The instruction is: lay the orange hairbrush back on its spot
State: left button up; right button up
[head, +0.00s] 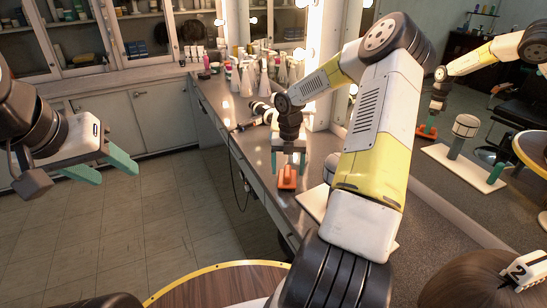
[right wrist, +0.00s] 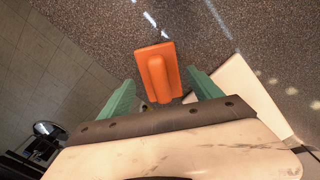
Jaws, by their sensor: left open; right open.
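The orange hairbrush (head: 287,179) lies on the counter, below my right gripper (head: 289,160). In the right wrist view, the hairbrush (right wrist: 157,70) shows as an orange slab with a raised orange bar. There my right gripper (right wrist: 161,90) is open, with one teal finger on either side of the brush's near end and gaps to both. My left gripper (head: 108,170) is open and empty, over the floor at the left. A white board (head: 313,203) lies on the counter to the right of the brush, partly hidden by my right arm. Its edge also shows in the right wrist view (right wrist: 238,92).
A hair dryer (head: 262,113) with a cord lies behind my right gripper. Bottles (head: 245,78) crowd the far counter. The mirror (head: 455,130) along the right reflects my arm, brush and board.

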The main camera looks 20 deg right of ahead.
jog(key=shift+r, duration=0.1)
jog(key=shift+r, duration=3.4)
jog(key=s+a+r+m+h, duration=0.1)
jog(key=s+a+r+m, duration=0.2)
jog(key=r, duration=0.4)
jog(key=s+a+r+m, duration=0.2)
jog(key=r+m, duration=0.1)
jog(key=r, duration=0.4)
jog(key=s+a+r+m+t+y, duration=0.1)
jog(key=s+a+r+m+t, duration=0.1)
jog(key=s+m, duration=0.5)
jog(key=s+a+r+m+t+y, duration=0.1)
jog(key=s+a+r+m+t, duration=0.1)
jog(key=s+a+m, duration=0.2)
jog(key=s+a+r+m+t+y, duration=0.1)
jog(key=s+a+r+m+t, duration=0.1)
jog(key=s+m, duration=0.8)
jog(key=shift+a+r+m, duration=0.55)
jog(key=shift+a+m, duration=0.05)
jog(key=shift+m, duration=1.3)
